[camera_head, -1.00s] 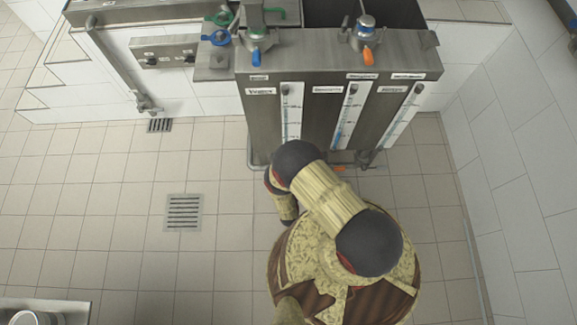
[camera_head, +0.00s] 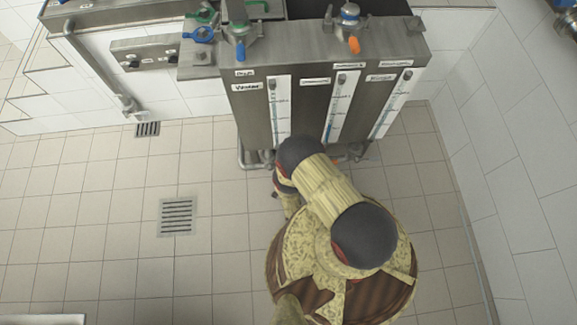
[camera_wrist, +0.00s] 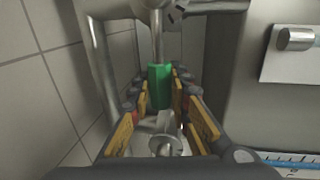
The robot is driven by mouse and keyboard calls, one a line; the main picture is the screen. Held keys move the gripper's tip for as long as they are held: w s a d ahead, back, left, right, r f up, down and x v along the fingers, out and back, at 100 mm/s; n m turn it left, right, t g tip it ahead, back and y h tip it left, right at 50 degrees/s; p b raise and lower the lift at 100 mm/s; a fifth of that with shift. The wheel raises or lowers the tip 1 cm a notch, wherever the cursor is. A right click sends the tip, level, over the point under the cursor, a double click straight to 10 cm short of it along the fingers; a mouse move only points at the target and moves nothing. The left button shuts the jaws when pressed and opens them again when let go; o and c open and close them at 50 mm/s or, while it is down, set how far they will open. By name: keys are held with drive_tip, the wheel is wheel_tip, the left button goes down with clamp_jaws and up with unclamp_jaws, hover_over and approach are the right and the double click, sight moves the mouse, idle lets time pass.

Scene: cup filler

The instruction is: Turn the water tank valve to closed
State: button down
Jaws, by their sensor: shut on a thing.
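The tank block (camera_head: 305,112) stands at the upper middle of the head view. Its left section carries a "Water" label (camera_head: 247,87) and a level gauge (camera_head: 280,110). In the wrist view, a valve handle with a green grip (camera_wrist: 160,88) hangs below a metal pipe and rod. My gripper (camera_wrist: 162,80) is shut on this green handle, with its yellow-padded fingers on both sides. In the head view, my arm hides the handle and most of my gripper, low in front of the water section.
Pipes (camera_head: 255,161) run along the tank's foot. A tiled wall (camera_head: 510,130) closes off the right side. Open tiled floor with a drain grate (camera_head: 177,215) lies to the left. In the wrist view, a bent metal pipe (camera_wrist: 98,60) stands close left of my gripper.

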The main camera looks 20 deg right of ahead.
drive_tip(key=shift+f, duration=0.15)
drive_tip(key=c, duration=1.7)
unclamp_jaws()
drive_tip(key=shift+o, duration=0.2)
drive_tip(key=shift+r, duration=5.05)
